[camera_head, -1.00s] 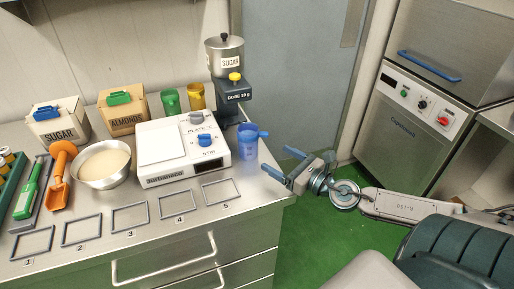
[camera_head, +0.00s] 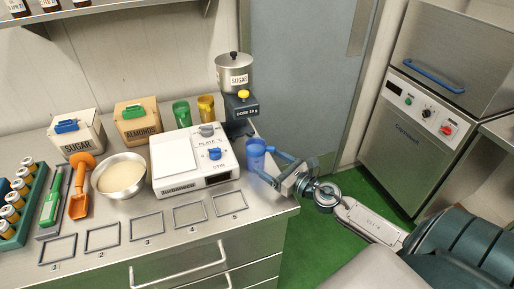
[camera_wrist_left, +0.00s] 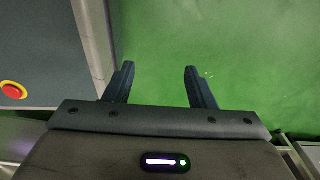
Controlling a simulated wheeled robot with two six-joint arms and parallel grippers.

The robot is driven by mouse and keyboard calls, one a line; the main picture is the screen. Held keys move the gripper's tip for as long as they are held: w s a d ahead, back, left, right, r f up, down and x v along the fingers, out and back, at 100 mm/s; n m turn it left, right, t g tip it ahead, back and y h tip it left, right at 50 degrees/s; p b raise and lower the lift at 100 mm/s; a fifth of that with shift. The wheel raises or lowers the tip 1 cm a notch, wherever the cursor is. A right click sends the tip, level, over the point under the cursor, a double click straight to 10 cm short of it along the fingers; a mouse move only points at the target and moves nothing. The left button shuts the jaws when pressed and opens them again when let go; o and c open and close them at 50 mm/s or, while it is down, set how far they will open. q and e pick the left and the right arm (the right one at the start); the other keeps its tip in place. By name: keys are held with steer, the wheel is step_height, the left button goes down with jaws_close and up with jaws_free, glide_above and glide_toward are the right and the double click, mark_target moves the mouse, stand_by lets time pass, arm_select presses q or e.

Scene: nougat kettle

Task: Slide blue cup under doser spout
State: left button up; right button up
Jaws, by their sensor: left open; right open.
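The blue cup (camera_head: 256,155) stands upright on the counter's right end, in front of the sugar doser (camera_head: 240,107) and right of the white plate unit. The doser has a steel SUGAR pot on top, a yellow knob and a dark body; I cannot make out its spout. My right gripper (camera_head: 264,163) is open and comes in from the right, its blue fingers reaching to the cup. I cannot tell whether they touch it. My left gripper (camera_wrist_left: 159,68) is open and empty over green floor in the left wrist view; the head view does not show it.
The white plate unit (camera_head: 182,178) stands left of the cup. Green and yellow cups (camera_head: 206,107) stand behind it. A steel bowl (camera_head: 119,193), orange scoop (camera_head: 80,190) and SUGAR and ALMONDS boxes are further left. Numbered frames line the counter's front. The counter's right edge is close to the cup.

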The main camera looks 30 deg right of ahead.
mark_target(258, 148)
steer(key=p+x, duration=0.2)
steer(key=x, duration=0.2)
steer(key=shift+w+a+r, duration=0.1)
steer(key=shift+w+r, duration=0.05)
steer(key=shift+w, duration=0.1)
steer(key=shift+w+a+p, duration=0.2)
steer(key=shift+w+p, duration=0.15)
steer(key=shift+w, duration=0.25)
arm_select(q)
steer(key=r, duration=0.1)
steer(key=s+r, duration=0.1)
steer(key=r, duration=0.1)
steer(key=shift+s+a+r, duration=0.15)
steer(key=shift+r, duration=0.05)
arm_select(e)
steer(key=shift+c, duration=0.5)
steer(key=c, duration=1)
steer(key=shift+o, duration=0.2)
steer(key=shift+w+d, duration=0.2)
steer(key=shift+w, duration=0.6)
steer(key=shift+w+d, duration=0.2)
steer(key=shift+w, duration=0.6)
steer(key=shift+w+d, duration=0.2)
steer(key=shift+w, duration=0.6)
arm_select(q)
steer(key=shift+f, duration=0.1)
arm_select(e)
steer(key=shift+w, duration=0.15)
